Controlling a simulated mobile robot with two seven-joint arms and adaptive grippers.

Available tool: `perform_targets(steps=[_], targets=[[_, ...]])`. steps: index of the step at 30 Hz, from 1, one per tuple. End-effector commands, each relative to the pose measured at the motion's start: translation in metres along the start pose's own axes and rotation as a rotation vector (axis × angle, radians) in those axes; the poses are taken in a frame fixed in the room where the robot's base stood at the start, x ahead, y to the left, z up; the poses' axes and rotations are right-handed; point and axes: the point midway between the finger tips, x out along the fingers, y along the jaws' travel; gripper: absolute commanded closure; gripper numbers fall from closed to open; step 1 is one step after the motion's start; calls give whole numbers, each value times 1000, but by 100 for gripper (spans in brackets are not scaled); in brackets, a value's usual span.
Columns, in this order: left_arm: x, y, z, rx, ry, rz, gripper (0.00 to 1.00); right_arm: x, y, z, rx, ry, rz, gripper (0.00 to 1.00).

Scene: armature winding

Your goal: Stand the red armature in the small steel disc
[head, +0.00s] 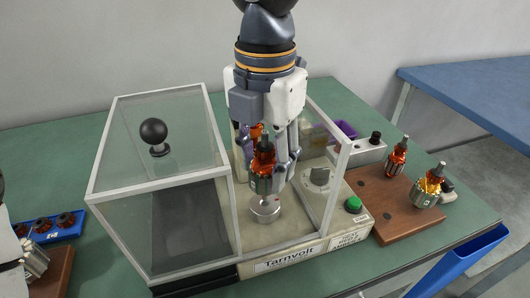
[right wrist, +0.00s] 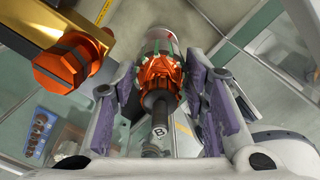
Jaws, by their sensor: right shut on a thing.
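My right gripper (head: 266,175) reaches down from above with its fingers on either side of the red armature (head: 261,183). It is shut on the armature, which is roughly upright, with red-orange windings, a grooved metal core and a dark upper shaft. The right wrist view shows the armature (right wrist: 160,75) between the purple-grey finger pads, its shaft end marked "B". The small steel disc (head: 265,213) is on the machine's base directly below the armature. I cannot tell whether the armature's lower end touches it. My left gripper's fingers are not in view.
A clear-walled guard (head: 150,130) with a black knob stands left of the disc, and another clear panel frame (head: 342,170) stands right. A brown board (head: 400,200) on the right holds two armatures. A blue tray (head: 50,230) lies far left. A gold-and-orange part (right wrist: 70,60) is near the gripper.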

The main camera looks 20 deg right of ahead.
Motion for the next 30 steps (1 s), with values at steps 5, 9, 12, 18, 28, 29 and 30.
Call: perform_targets(steps=[5, 9, 12, 18, 28, 29, 30], targets=[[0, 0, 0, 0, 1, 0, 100, 0, 0, 0, 0, 0, 1, 100], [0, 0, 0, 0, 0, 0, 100, 3, 0, 0, 1, 0, 0, 100], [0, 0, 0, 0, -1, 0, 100, 6, 0, 0, 1, 0, 0, 100], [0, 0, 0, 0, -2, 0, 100, 11, 0, 0, 1, 0, 0, 100], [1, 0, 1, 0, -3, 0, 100, 20, 0, 0, 0, -1, 0, 100], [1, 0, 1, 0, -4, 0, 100, 20, 0, 0, 0, -1, 0, 100], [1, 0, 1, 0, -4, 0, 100, 21, 0, 0, 0, -1, 0, 100]])
